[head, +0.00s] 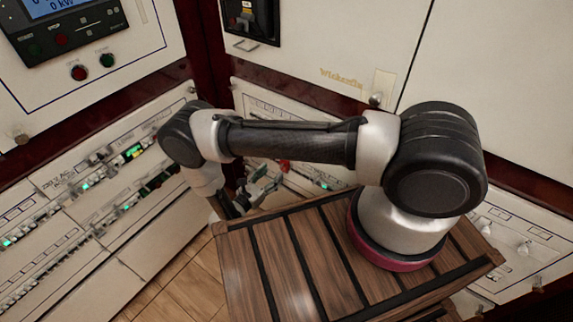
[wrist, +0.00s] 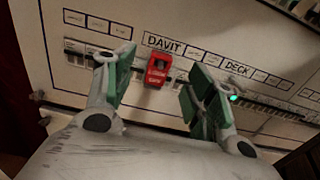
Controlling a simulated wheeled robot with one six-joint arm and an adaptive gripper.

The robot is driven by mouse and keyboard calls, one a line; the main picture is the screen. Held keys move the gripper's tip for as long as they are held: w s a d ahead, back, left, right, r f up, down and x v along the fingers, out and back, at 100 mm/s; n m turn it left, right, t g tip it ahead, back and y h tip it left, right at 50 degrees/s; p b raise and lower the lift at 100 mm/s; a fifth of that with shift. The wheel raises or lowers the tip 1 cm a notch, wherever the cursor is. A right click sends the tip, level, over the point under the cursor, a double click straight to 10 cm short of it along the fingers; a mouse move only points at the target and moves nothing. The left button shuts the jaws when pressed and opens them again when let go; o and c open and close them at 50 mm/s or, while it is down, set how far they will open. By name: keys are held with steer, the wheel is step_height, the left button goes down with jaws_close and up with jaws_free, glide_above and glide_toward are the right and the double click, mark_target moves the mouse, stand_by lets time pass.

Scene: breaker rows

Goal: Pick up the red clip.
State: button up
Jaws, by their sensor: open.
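The red clip (wrist: 158,71) sits on the breaker row of a white panel, just under the label "DAVIT", in the wrist view. A small bit of the red clip (head: 284,166) also shows in the head view, beside my gripper. My gripper (wrist: 157,82) is open, with its green-padded fingers apart. In the wrist view the clip appears between the two fingers, with a gap on each side. I cannot tell how far the fingertips are from the panel. In the head view my gripper (head: 265,188) is partly hidden by my own arm.
The white breaker panel (wrist: 200,58) has a labelled row of switches and a green light (wrist: 234,98) beside the right finger. Another breaker panel (head: 70,220) stands at the left. A slatted wooden top (head: 285,265) lies below my arm.

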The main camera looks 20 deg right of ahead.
steer(key=x, duration=0.7)
steer(key=shift+d+f, duration=0.2)
steer(key=shift+d, duration=0.05)
steer(key=c, duration=1.1)
